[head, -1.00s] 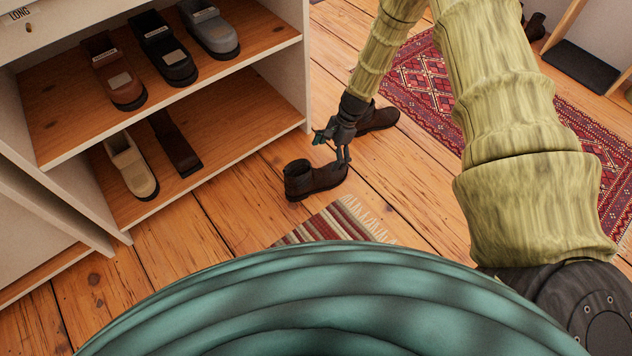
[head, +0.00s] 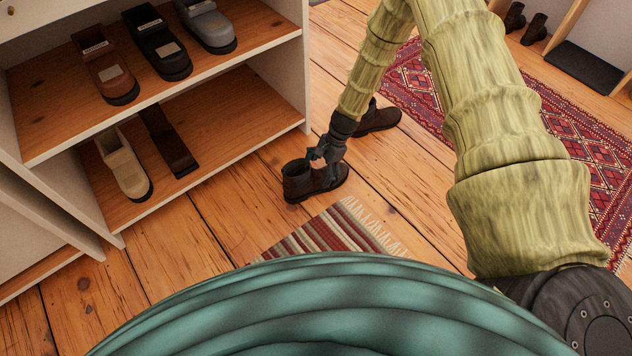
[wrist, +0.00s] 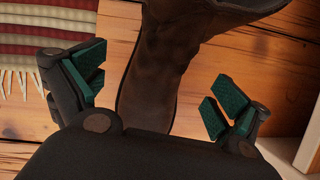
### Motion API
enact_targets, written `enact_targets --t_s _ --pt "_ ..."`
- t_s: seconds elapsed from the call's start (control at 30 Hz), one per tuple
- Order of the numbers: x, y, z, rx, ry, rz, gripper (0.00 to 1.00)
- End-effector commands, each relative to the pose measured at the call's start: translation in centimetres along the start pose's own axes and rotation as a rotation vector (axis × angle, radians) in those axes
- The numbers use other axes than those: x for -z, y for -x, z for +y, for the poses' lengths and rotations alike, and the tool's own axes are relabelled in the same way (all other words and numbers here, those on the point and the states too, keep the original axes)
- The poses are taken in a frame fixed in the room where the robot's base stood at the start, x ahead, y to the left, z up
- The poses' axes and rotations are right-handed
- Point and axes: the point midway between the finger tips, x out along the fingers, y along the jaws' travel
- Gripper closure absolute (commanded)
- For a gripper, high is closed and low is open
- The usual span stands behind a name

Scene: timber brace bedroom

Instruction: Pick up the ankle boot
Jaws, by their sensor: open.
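A dark brown ankle boot (head: 297,183) stands upright on the wooden floor in the head view, its shaft to the left and its toe to the right. My gripper (head: 321,166) is low over its middle and toe, hiding part of it. In the wrist view the boot (wrist: 160,75) lies between the two open fingers of my gripper (wrist: 152,90), with floor showing on both sides of it. A second brown boot (head: 378,118) sits on the floor behind my gripper in the head view.
A shelf unit (head: 215,160) with several shoes stands to the left; its side edge is near the boot. A striped rug (head: 335,232) lies in front of the boot. A red patterned rug (head: 570,135) is at the right. More boots (head: 533,30) stand far back.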

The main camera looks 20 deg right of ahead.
Motion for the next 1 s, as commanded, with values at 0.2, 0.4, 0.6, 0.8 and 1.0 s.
enact_targets --t_s 0.2,0.4,0.6,0.8,1.0 --pt "0.1 -2.7 0.1 0.0 0.0 0.0 0.01" --pt "0.0 -2.9 0.1 0.0 0.0 0.0 0.01" --pt "0.0 -2.9 0.1 0.0 0.0 0.0 0.19" --pt "0.0 -2.9 0.1 0.001 0.0 0.001 0.56" --pt "0.0 -2.8 0.0 0.001 0.0 0.0 0.79"
